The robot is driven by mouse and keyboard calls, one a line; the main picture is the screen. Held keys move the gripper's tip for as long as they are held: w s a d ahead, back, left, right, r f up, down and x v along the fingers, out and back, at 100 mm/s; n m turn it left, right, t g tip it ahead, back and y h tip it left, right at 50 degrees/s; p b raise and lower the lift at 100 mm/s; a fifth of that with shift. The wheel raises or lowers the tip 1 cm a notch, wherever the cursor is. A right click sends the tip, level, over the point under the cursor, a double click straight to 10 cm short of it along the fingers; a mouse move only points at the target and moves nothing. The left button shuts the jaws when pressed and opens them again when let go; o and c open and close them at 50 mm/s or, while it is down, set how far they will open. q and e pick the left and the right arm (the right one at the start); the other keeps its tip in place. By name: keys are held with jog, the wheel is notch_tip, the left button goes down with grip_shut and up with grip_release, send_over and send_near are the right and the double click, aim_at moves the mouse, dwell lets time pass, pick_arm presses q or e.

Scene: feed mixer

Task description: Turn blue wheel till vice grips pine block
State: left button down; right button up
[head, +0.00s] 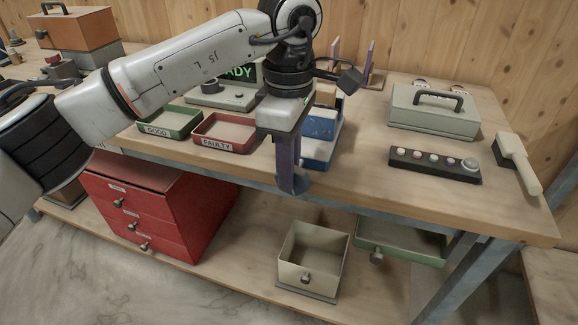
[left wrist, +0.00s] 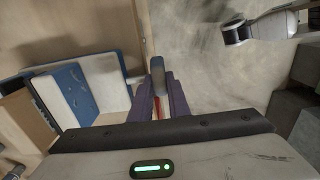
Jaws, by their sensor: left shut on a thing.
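The blue vice (head: 318,148) stands at the bench's front edge, partly hidden behind my left gripper; its blue and pale body also shows in the left wrist view (left wrist: 72,92). My left gripper (head: 290,186) points down in front of the vice, just off the bench edge. In the left wrist view its fingers (left wrist: 160,100) are shut on a grey-blue piece, the blue wheel (left wrist: 157,66), seen edge-on. A tan wooden block (left wrist: 27,118), likely the pine block, shows beside the vice; I cannot tell whether the jaws touch it. My right gripper is not in view.
A green tray (head: 170,133) and a red tray (head: 224,147) lie left of the vice. A grey case (head: 433,122), a button panel (head: 435,176) and a brush (head: 518,163) stand right. Below are a red drawer unit (head: 160,205) and an open bin (head: 313,270).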

pick_arm(q)
jog(key=shift+r, duration=0.1)
jog(key=shift+s+d+r+t+y+p, duration=0.15)
jog(key=shift+d+t+y+p, duration=0.15)
jog(key=shift+y+p, duration=0.6)
jog(key=shift+d+t+y+p, duration=0.25)
jog(key=shift+y+p, duration=0.25)
jog(key=shift+y, duration=0.6)
jog(key=shift+d+t+y, duration=0.1)
jog(key=shift+t+y, duration=0.25)
jog(key=shift+y, duration=0.35)
jog(key=shift+s+d+f+y, duration=0.1)
jog(key=shift+f+y, duration=0.15)
jog(key=shift+y, duration=0.35)
jog(key=c, duration=1.7)
grip_release()
